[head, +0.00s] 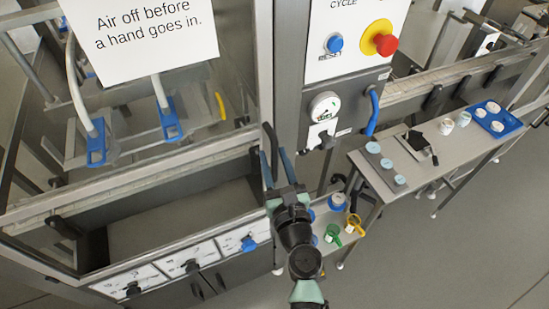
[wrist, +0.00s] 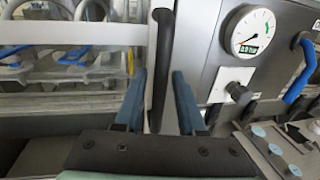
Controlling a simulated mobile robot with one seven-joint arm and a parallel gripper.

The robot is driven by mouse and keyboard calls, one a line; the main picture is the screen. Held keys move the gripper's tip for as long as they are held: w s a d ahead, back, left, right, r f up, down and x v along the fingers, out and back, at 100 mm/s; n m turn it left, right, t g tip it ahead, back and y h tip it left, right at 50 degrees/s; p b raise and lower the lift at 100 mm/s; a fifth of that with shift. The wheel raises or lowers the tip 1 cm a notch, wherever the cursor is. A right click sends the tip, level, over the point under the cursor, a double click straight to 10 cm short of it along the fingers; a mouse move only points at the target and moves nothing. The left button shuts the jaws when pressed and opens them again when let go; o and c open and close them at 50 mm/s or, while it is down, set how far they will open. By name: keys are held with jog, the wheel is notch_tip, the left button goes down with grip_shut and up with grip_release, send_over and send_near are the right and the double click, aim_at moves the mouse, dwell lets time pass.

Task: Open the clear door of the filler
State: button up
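The filler's clear door (head: 236,100) is at the left in the head view, with blue-ended nozzles behind it. It looks shut, and its lower edge is a pale rail. A black upright bar handle (wrist: 160,65) stands at the door's right edge; its top also shows in the head view (head: 270,140). My gripper (wrist: 158,100) is open at the handle's lower part, with one blue finger on each side of the bar. Narrow gaps seem to remain between fingers and bar. In the head view my gripper (head: 278,168) partly hides the handle.
A grey control column with a pressure gauge (head: 324,105), a blue lever (head: 373,112) and a red stop button (head: 386,44) stands right of the handle. A side table (head: 400,160) with jars and a blue tray (head: 497,122) is farther right. Open floor lies at lower right.

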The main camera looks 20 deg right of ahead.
grip_shut()
dwell(1.2)
